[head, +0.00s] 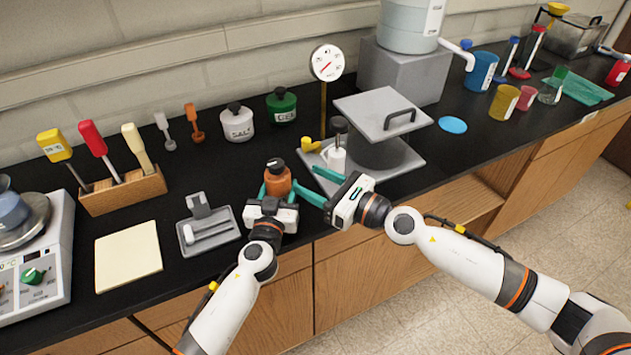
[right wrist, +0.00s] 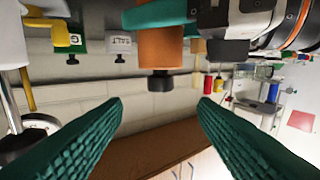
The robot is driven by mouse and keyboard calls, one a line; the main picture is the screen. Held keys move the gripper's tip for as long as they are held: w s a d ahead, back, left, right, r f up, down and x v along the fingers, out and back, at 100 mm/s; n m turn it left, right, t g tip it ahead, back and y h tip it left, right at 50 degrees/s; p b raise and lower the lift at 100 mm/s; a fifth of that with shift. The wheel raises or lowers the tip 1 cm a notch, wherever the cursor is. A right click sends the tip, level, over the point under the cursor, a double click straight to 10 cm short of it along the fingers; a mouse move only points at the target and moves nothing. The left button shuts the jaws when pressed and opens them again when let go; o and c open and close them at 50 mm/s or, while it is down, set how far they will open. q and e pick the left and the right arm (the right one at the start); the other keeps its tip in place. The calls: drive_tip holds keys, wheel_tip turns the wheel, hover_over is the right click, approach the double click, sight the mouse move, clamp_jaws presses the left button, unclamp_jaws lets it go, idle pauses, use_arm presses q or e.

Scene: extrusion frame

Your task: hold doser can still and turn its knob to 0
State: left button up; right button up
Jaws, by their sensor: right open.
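The doser can (head: 278,183) is a small orange can with a black knob (head: 276,165) on top, upright near the counter's front edge. My left gripper (head: 277,190) has its green fingers against both sides of the can and is shut on it. My right gripper (head: 316,182) is open and empty, just right of the can. In the right wrist view, the can (right wrist: 160,48) hangs upside down at the top, with its knob (right wrist: 160,81) between and beyond my right fingers (right wrist: 160,108). The knob's marks are too small to read.
A grey press-like stand (head: 385,125) with a white bottle (head: 335,158) is close behind my right gripper. A grey tray (head: 209,232) lies left of the can. White (head: 238,124) and green (head: 281,106) jars stand behind. A notepad (head: 128,256) lies farther left.

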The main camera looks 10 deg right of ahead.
sight(283, 170)
drive_tip(key=x, duration=1)
drive_tip(key=shift+f, duration=0.4)
idle(0.4)
drive_tip(key=c, duration=1)
